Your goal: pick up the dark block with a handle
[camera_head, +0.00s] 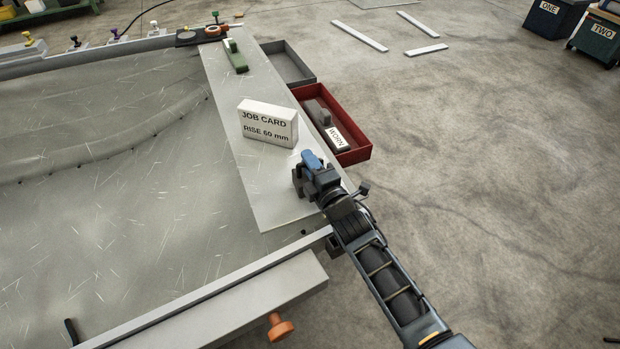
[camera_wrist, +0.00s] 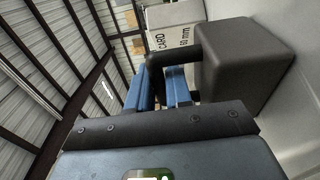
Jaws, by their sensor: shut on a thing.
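The dark block (camera_wrist: 245,62) is a dark grey, rounded-edge cube with a bent handle (camera_wrist: 185,48) on its side. In the wrist view, my gripper (camera_wrist: 160,85) has its two blue fingers shut on the handle, with the block body to their right. In the head view, my gripper (camera_head: 312,160) is over the near part of the pale plate, and the dark block (camera_head: 298,182) shows partly beside it. I cannot tell whether the block touches the plate.
A white job card box (camera_head: 267,123) reading "RISE 60 mm" stands just behind my gripper. A red tray (camera_head: 364,154) holds grey blocks and a "WORN" label. A grey tray (camera_head: 303,78) and a green-based tool (camera_head: 235,56) are farther back.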

